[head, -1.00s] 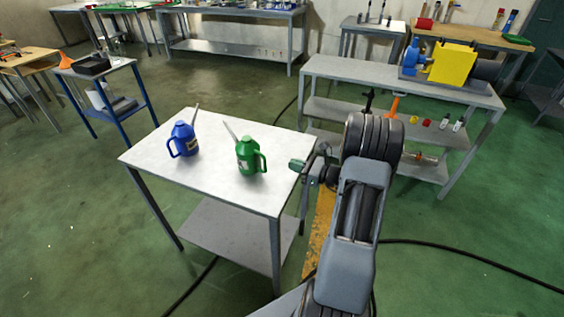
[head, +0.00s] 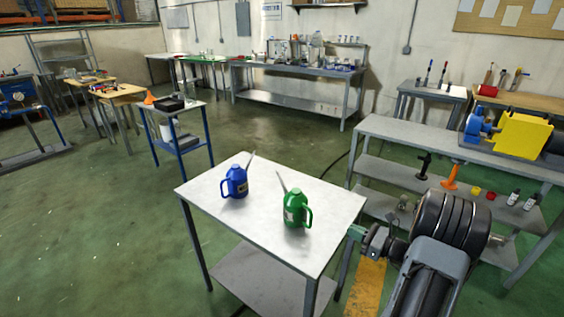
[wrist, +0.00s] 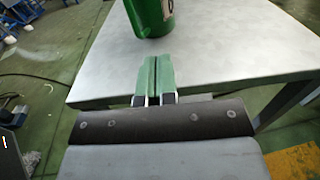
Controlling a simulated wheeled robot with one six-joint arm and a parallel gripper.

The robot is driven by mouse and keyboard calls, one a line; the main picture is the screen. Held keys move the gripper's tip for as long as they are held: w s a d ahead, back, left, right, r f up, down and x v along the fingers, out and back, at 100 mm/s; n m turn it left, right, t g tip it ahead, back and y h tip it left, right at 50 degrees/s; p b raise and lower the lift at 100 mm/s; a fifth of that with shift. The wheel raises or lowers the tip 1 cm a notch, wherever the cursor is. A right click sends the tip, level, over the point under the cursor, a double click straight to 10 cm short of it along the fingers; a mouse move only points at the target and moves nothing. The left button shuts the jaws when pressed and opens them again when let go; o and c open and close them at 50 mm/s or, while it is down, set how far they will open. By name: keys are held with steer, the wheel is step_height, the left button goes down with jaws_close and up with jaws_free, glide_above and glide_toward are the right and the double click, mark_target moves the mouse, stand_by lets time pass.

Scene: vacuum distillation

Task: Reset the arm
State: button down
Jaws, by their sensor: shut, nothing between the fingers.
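My gripper (head: 357,232) is beside the right edge of the small metal table in the head view. In the wrist view my gripper (wrist: 152,62) shows two green fingers pressed together with nothing between them. The fingers point toward a green oil can (wrist: 150,14), whose lower part shows at the top. In the head view the green can (head: 296,209) stands upright on the table, apart from the gripper. My arm shows at the lower right of the head view.
A blue oil can (head: 236,182) stands on the table (head: 265,250), left of the green one. A grey shelf bench (head: 400,133) with a blue and yellow machine (head: 522,136) stands at right. A blue-legged cart (head: 180,143) is behind left. Open floor lies at left.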

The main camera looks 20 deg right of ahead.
steer(key=shift+f, duration=0.1)
steer(key=s+a+f+n+g, duration=0.4)
steer(key=g, duration=0.1)
steer(key=shift+s, duration=0.1)
steer(key=s+a+r+n+g+h+p, duration=0.3)
steer(key=s+a+r+n+g, duration=0.2)
steer(key=s+a+n+g, duration=0.45)
steer(key=a+r+n+t+h+p, duration=0.2)
steer(key=a+r+n+h+p, duration=0.1)
steer(key=r+n, duration=0.4)
steer(key=a+r+n+t+h+p, duration=0.1)
steer(key=a+r+n+h+p, duration=0.2)
steer(key=r+n, duration=0.5)
step_height(320, 180, up, 3)
steer(key=shift+s+a+f+t+h, duration=0.15)
steer(key=shift+s+a+t+h, duration=0.2)
steer(key=shift+a+h, duration=0.6)
steer(key=shift+a, duration=0.1)
